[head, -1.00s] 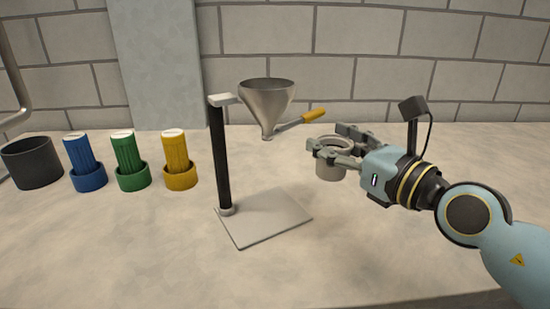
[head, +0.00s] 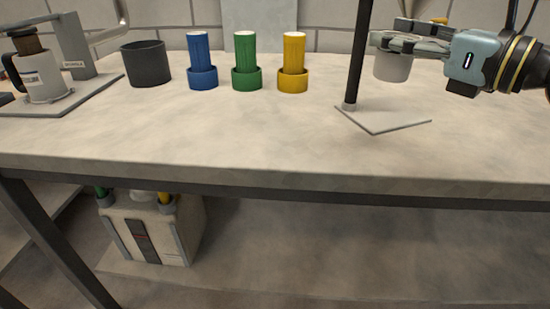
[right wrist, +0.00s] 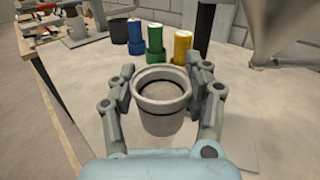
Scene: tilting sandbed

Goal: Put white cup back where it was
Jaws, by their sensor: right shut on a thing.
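The white cup (head: 392,67) is held by my right gripper (head: 395,42) at the upper right of the head view, beside the black post of the stand. In the right wrist view the cup (right wrist: 160,118) sits upright between the two fingers of my right gripper (right wrist: 165,85). The fingers are shut on its sides. Its inside looks greyish; I cannot tell what it holds. The square base plate (head: 385,118) of the stand lies below and left of the cup in the head view. My left gripper is not in view.
Blue (head: 202,78), green (head: 246,78) and yellow (head: 292,80) cylinders stand in matching holders along the back. A dark pot (head: 147,64) stands left of them. A grey device with a mug (head: 42,86) is at far left. The table front (head: 230,150) is clear.

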